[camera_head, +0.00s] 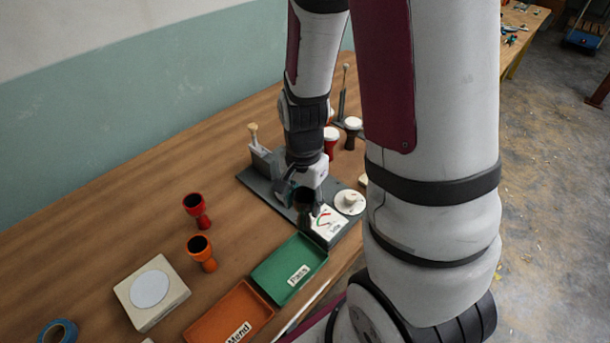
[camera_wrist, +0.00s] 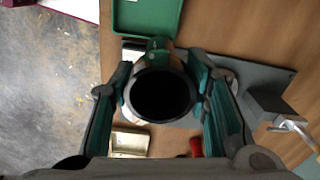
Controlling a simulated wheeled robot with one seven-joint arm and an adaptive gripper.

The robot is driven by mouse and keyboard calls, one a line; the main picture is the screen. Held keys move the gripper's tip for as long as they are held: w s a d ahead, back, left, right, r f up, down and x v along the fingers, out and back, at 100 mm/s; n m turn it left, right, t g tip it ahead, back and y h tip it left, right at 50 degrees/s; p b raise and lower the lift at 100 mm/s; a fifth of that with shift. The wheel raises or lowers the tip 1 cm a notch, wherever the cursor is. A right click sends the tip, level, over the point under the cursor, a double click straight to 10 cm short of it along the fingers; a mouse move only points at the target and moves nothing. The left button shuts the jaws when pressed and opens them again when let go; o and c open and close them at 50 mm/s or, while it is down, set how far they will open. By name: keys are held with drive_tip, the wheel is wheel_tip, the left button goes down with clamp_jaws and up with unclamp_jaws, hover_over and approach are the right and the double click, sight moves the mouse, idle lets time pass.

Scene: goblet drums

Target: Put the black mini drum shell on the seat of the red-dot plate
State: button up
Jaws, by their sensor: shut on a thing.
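The black mini drum shell (camera_head: 304,198) is held in my gripper (camera_head: 305,186), above the grey base (camera_head: 262,187) and beside the dial box (camera_head: 328,224). In the wrist view, the shell's dark round mouth (camera_wrist: 162,95) faces the camera, between the two fingers of my gripper (camera_wrist: 163,88). My gripper is shut on the shell. A round white plate with a raised middle (camera_head: 349,203) is to the right of the shell in the head view. I cannot make out a red dot on it. The shell's lower end is hard to see, so I cannot tell whether it touches anything.
A green tray (camera_head: 270,275) and an orange tray (camera_head: 205,325) lie at the front. White-topped drums (camera_head: 353,132) stand behind. A square block with a white disc (camera_head: 137,307) is front left.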

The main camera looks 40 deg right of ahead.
drive_tip(key=shift+w+d+f+p, duration=0.2)
drive_tip(key=shift+w+d+f, duration=0.75)
drive_tip(key=shift+w, duration=1.5)
drive_tip(key=shift+w+d+f+p, duration=0.25)
drive_tip(key=shift+w+d+f, duration=0.65)
drive_tip(key=shift+w, duration=1.5)
drive_tip(key=shift+w+d+f+p, duration=0.2)
drive_tip(key=shift+w+d+f, duration=0.75)
drive_tip(key=shift+w, duration=1.5)
drive_tip(key=shift+d+r, duration=0.1)
drive_tip(key=shift+d, duration=0.2)
drive_tip(key=o, duration=1.2)
drive_tip(key=shift+c, duration=0.2)
drive_tip(key=shift+r, duration=0.1)
